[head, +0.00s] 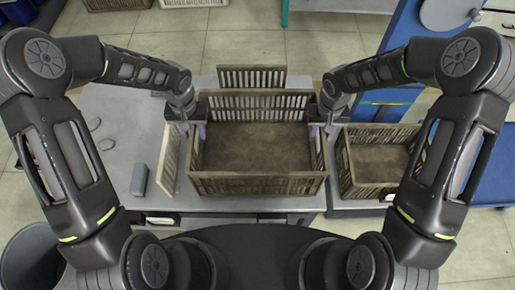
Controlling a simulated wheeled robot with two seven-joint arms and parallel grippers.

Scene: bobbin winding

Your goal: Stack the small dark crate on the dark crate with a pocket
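A large dark slatted crate (257,186) stands upright and empty in the middle of the head view, between my two grippers. A second, smaller-looking dark slatted crate (376,191) stands to its right, partly hidden by my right arm. I cannot make out a pocket on either crate. My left gripper (192,130) is at the left wall of the middle crate, with its fingers on either side of the rim. My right gripper (321,131) is at the right wall in the same way. Whether the fingers press on the walls is too small to tell.
A grey block (139,179) lies further left. A blue structure (397,101) rises behind the right crate.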

